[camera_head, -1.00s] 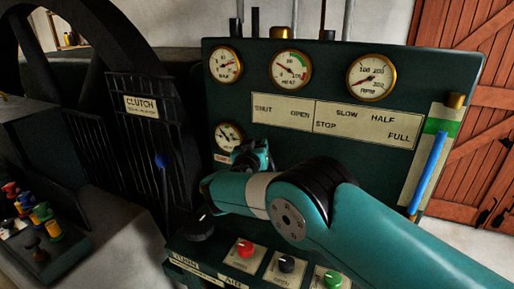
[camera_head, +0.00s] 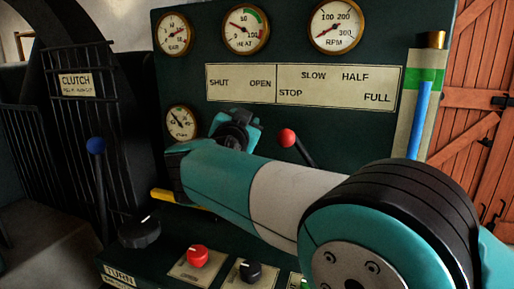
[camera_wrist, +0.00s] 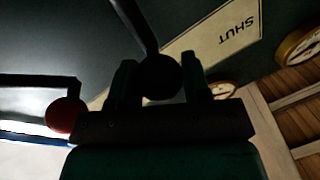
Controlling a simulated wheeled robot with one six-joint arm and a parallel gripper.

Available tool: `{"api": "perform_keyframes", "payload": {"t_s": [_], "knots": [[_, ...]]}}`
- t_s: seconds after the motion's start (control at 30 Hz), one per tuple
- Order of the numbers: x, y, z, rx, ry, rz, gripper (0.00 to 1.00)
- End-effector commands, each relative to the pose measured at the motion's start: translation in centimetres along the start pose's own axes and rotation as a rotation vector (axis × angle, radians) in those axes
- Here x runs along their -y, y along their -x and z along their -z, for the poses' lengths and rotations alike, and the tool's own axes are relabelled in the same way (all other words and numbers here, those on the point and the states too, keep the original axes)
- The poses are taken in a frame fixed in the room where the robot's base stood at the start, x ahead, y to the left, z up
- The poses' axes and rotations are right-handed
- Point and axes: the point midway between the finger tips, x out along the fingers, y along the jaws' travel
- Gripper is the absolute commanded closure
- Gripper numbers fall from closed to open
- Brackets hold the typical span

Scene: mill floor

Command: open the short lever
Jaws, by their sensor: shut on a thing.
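In the wrist view my gripper (camera_wrist: 158,76) is shut on the dark ball knob (camera_wrist: 160,84) of a lever, one finger on each side. The lever's thin dark rod (camera_wrist: 138,25) runs from the knob to the top edge. This looks like the short lever, near the SHUT mark (camera_wrist: 238,35). In the head view my gripper (camera_head: 240,130) is below the SHUT–OPEN plate (camera_head: 240,84); it and my arm hide the short lever there. A second lever with a red knob (camera_head: 286,138) stands just right of my gripper; it also shows in the wrist view (camera_wrist: 64,115).
The green panel carries several round gauges and the SLOW–HALF–STOP–FULL plate (camera_head: 338,88). A blue-knobbed lever (camera_head: 97,146) stands at left by the CLUTCH sign (camera_head: 76,85). Red (camera_head: 197,256) and black (camera_head: 250,270) knobs sit low in front. My arm covers the lower right.

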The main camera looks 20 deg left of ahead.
Motion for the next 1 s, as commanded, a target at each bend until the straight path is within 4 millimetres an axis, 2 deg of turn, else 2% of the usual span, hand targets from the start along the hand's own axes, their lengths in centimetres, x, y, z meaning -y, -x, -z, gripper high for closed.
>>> {"api": "perform_keyframes", "payload": {"t_s": [0.03,0.4,1.0], "knots": [[-0.6,0.4,-1.0,-0.007,-0.037,0.006,0.99],[-2.6,0.8,-0.3,-0.036,-0.204,0.001,0.99],[-3.4,0.8,0.3,-0.046,-0.256,-0.006,0.99]]}}
